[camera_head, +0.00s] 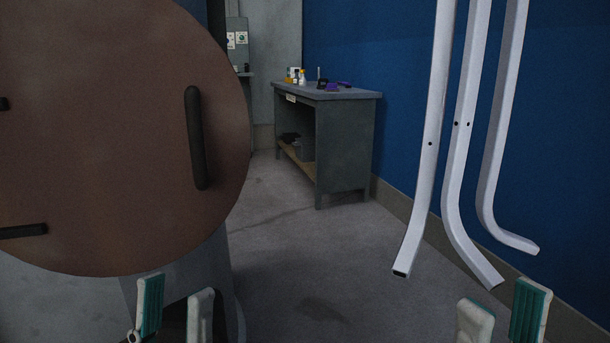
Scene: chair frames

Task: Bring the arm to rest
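My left gripper (176,312) shows at the bottom left of the head view, below the large brown disc. Its two fingers, with teal pads, stand apart with nothing between them. My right gripper (503,318) shows at the bottom right, below the hanging white tubes. Its two fingers are also apart and empty. Both arms behind the grippers are out of the picture. Neither gripper appears to touch anything.
A big brown disc (90,130) with black bars fills the left on a grey stand. White bent tubes (436,140) hang at the right before a blue wall (390,60). A grey workbench (345,140) with small items stands behind. Floor (300,250) between is clear.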

